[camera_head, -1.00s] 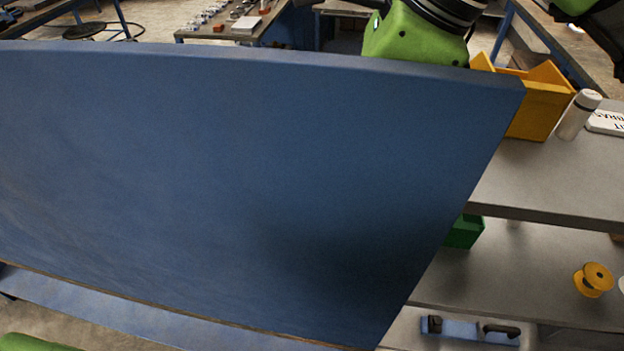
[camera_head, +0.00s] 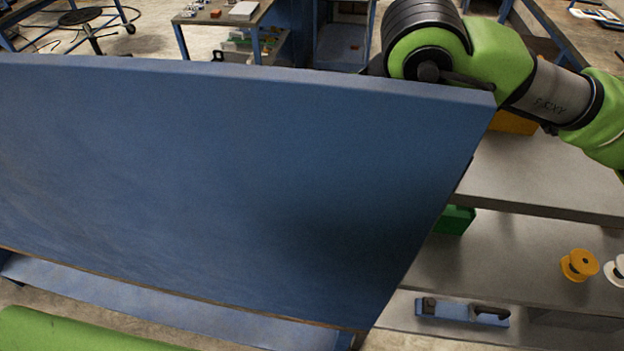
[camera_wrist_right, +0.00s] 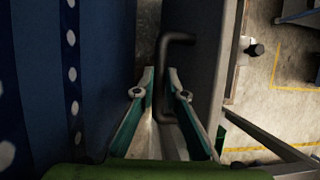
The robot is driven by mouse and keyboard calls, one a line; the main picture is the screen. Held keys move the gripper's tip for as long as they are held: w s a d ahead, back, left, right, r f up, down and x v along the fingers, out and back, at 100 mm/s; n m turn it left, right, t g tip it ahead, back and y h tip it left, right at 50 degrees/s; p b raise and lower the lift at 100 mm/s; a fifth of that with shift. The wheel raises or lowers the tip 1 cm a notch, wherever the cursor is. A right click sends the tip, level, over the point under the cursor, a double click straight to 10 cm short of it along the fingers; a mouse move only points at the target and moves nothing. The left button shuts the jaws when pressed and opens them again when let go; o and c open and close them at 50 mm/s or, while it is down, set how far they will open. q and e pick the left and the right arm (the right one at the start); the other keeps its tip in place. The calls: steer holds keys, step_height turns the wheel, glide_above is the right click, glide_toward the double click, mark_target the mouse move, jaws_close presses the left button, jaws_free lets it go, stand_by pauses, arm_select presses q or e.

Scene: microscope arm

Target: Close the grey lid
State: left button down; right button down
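A large blue panel (camera_head: 220,190) stands raised and tilted across most of the head view. I cannot tell whether it is the other side of the grey lid. In the right wrist view a grey panel (camera_wrist_right: 211,45) carries a dark U-shaped handle (camera_wrist_right: 163,55). My right gripper (camera_wrist_right: 160,71) has its two green-sided fingers apart, on either side of the handle's bar. I cannot tell whether either finger touches it. In the head view my right arm reaches behind the blue panel's top right corner, which hides the gripper there. My left gripper is out of view.
Grey shelves at the right hold a green bin (camera_head: 455,220), a yellow spool (camera_head: 579,265) and a white spool (camera_head: 616,270). A blue tool (camera_head: 462,311) lies lower down. A yellow bin (camera_head: 514,123) is partly hidden by my right arm. A workbench (camera_head: 225,13) stands behind.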

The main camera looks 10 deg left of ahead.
steer(key=shift+w+b, duration=0.45)
steer(key=w+b, duration=0.2)
steer(key=w, duration=0.2)
steer(key=shift+w+f+b, duration=0.1)
steer(key=shift+w+b, duration=0.15)
steer(key=shift+b, duration=0.05)
steer(key=w+f+g+b, duration=0.1)
steer(key=w+f, duration=0.2)
steer(key=w, duration=0.6)
steer(key=shift+w+d, duration=0.2)
steer(key=shift+w, duration=0.2)
steer(key=shift+r, duration=0.1)
